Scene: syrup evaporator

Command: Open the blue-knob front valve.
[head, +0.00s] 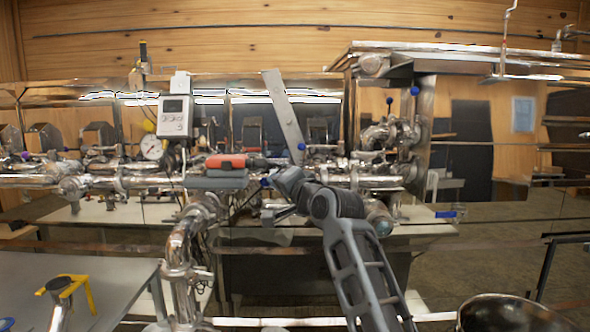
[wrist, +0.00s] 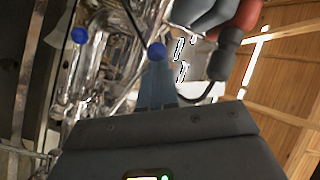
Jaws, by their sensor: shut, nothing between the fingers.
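A small blue knob (head: 265,182) shows at the front of the shiny pipework in the head view, right by the tip of my gripper (head: 273,181). In the wrist view a round blue knob (wrist: 156,51) lies just beyond the tips of my gripper (wrist: 157,68). The fingers are shut together with nothing between them. Whether they touch the knob I cannot tell. A second blue knob (wrist: 79,34) is further left in the wrist view. Another blue knob (head: 301,146) stands above my gripper in the head view. The valve body below the nearest knob is mostly hidden.
A red-and-grey device (head: 226,165) sits left of my gripper; its dark cable hangs close by. A white meter box (head: 175,116) and a round gauge (head: 151,148) are further left. More blue knobs (head: 414,91) stand upper right. A grey table (head: 75,285) is front left.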

